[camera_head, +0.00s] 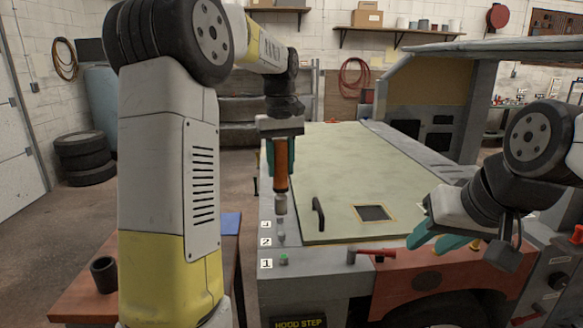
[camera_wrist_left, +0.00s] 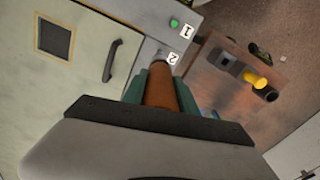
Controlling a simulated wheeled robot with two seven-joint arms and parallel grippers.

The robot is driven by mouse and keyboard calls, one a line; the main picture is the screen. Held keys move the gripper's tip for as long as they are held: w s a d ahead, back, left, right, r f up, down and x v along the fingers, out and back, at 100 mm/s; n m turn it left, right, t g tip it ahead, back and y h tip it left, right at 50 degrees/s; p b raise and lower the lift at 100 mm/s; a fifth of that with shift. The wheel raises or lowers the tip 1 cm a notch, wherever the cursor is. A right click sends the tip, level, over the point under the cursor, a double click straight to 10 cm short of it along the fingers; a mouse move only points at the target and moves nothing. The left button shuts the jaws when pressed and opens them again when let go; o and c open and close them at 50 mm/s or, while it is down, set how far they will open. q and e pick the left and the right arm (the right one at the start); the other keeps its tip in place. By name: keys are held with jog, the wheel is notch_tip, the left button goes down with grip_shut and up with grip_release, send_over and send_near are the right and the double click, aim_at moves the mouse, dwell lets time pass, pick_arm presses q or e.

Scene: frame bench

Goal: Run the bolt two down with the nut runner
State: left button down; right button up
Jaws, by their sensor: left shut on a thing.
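My left gripper (camera_head: 281,160) is shut on the nut runner (camera_head: 281,178), which has an orange-brown body and a grey socket end. The runner hangs upright, socket down, over the grey bench strip by the numbered bolts. In the left wrist view, the runner (camera_wrist_left: 160,92) points toward label 2, between my left gripper's teal fingers (camera_wrist_left: 160,85). Bolt two (camera_head: 281,238) is a small grey stub beside label 2; whether the socket touches it I cannot tell. Bolt one (camera_head: 284,259) shows green. Another bolt (camera_head: 280,221) stands behind bolt two. My right gripper (camera_head: 438,240) is open and looks empty.
A pale green hood panel (camera_head: 345,170) with a black handle (camera_head: 318,213) lies right of the bolts. A red-handled tool (camera_head: 375,252) lies at the front edge, near my right gripper. A wooden table (camera_head: 85,298) with a dark cup (camera_head: 104,274) stands left.

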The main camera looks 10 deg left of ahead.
aim_at(281, 195)
dwell(0.3)
pick_arm(q)
jog(key=shift+f, duration=4.4)
dwell(0.6)
jog(key=shift+r, duration=0.1)
jog(key=shift+r, duration=2.95)
